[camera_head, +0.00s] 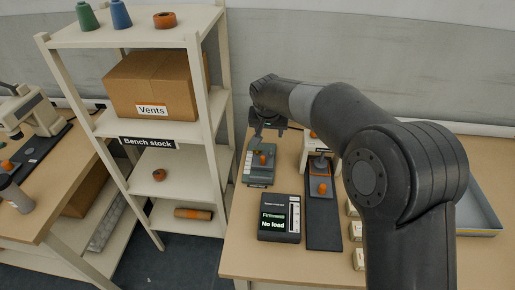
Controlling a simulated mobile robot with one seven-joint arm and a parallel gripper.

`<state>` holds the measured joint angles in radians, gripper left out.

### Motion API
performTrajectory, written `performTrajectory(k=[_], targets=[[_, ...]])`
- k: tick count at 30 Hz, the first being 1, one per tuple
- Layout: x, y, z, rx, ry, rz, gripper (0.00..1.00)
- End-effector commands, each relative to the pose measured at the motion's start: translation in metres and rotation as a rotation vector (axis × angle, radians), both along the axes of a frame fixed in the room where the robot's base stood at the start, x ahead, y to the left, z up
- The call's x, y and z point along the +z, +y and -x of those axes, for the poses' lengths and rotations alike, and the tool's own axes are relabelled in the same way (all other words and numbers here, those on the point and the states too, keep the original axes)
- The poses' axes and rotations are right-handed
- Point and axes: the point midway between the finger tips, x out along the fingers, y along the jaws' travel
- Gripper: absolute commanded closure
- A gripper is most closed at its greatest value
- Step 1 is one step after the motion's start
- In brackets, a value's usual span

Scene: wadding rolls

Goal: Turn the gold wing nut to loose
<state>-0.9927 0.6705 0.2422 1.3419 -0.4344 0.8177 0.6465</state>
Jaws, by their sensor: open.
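My gripper (268,137) is at the far left part of the bench, pointing down with its jaws apart. It is over or just behind a small grey-green device (258,178) with an orange part on it. I see nothing between the jaws, and I cannot tell whether they touch the device. The gold wing nut cannot be made out at this size; the gripper or my arm may hide it.
A black meter (279,222) reads "Firmness" and "No load". A dark stand (323,215) with an orange piece is beside it. Small pale blocks (355,231) and a grey tray (480,212) are partly behind my arm. Shelves (153,188) stand left.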

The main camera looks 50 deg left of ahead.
Motion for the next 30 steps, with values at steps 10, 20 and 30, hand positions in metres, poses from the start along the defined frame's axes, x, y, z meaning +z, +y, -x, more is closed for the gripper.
performTrajectory(k=[10,20,30], targets=[[-0.037,0.038,0.026,0.031,0.014,-0.004,0.47],[-0.092,0.053,0.009,0.030,0.014,-0.003,0.47],[-0.125,0.063,-0.001,0.030,0.013,-0.005,0.47]])
